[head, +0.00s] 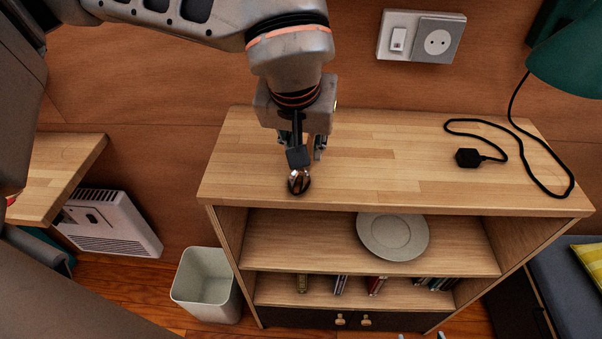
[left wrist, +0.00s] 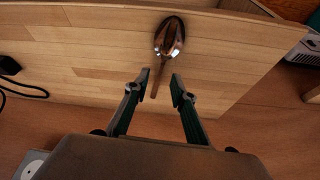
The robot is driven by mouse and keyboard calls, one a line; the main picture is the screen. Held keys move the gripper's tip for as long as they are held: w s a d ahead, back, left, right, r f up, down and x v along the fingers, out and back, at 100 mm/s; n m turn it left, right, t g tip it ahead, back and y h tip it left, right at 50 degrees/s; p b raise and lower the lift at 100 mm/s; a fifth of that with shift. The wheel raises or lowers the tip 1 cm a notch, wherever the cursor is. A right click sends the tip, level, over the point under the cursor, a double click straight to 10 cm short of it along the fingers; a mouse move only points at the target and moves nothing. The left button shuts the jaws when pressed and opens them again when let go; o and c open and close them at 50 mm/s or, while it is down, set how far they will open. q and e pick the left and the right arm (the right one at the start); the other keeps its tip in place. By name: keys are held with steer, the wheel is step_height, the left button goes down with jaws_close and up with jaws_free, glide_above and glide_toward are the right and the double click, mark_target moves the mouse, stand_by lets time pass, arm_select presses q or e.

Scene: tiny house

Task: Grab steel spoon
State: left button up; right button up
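The steel spoon (head: 299,181) lies on the wooden shelf top near its front left edge. Its shiny bowl points toward the front edge. In the left wrist view the spoon (left wrist: 168,38) shows its bowl beyond the fingertips and its handle reaching back between them. My left gripper (head: 308,160) points down just behind the bowl in the head view and hides the handle there. The left wrist view shows this gripper (left wrist: 160,82) open, with a gap between each finger and the handle. My right gripper cannot be made out.
The wooden shelf unit (head: 380,160) has a clear middle on top. A black plug and cable (head: 468,157) lie at its right, below a green lamp (head: 570,55). A grey plate (head: 393,236) stands below. A white bin (head: 205,286) stands at left.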

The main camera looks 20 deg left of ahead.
arm_select(q)
steer(key=shift+x, duration=1)
steer(key=shift+r, duration=0.1)
jaws_close()
